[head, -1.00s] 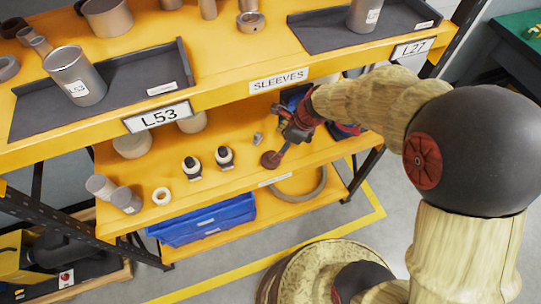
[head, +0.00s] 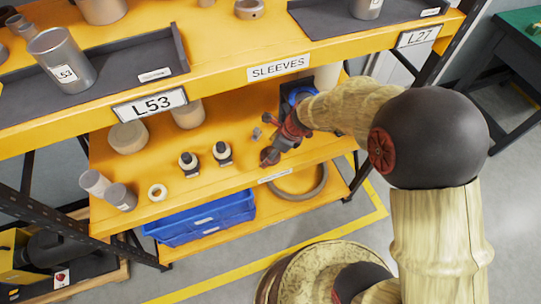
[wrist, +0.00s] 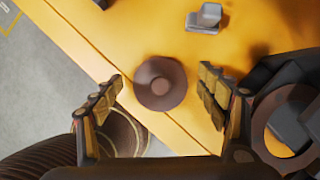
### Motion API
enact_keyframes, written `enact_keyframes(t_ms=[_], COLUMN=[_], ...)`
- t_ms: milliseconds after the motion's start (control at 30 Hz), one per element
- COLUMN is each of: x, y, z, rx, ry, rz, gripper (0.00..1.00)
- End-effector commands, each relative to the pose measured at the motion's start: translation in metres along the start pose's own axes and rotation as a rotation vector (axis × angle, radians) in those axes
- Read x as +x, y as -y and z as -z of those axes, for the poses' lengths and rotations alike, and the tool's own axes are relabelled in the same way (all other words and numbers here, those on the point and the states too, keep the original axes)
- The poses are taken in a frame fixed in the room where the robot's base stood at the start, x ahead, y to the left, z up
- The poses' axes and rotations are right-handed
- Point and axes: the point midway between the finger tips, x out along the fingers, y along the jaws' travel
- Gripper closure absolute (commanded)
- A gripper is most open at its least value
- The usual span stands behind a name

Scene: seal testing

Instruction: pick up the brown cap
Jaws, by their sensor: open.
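The brown cap (wrist: 160,83) is a round disc with a raised middle, lying on the orange lower shelf (wrist: 120,45) near its front edge. In the wrist view it sits between and just ahead of the two fingers of my gripper (wrist: 163,97), which are apart with nothing held. In the head view the brown cap (head: 270,156) shows at the end of my gripper (head: 272,150), partly hidden by it. I cannot tell whether a finger touches it.
A small grey fitting (wrist: 205,18) lies beyond the cap. Two black-and-white parts (head: 188,161) and a white ring (head: 157,192) stand to the left on the shelf. The upper shelf (head: 215,85) overhangs from behind. A blue bin (head: 205,220) sits below.

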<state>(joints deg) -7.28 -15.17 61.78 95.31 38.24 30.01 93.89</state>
Motion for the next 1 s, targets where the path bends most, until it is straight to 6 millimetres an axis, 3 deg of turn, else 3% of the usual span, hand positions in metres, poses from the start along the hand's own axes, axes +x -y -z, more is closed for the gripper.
enact_keyframes(t_ms=[100,733,1000], x=[-0.0013,-0.0011,-0.0022], y=[0.0001,-0.0001,-0.0001], z=[-0.0004,-0.0001,-0.0005], rx=[0.000,-0.001,-0.001], ry=[0.000,0.000,0.000], rz=[0.000,0.000,0.000], gripper=[0.26,0.62,0.62])
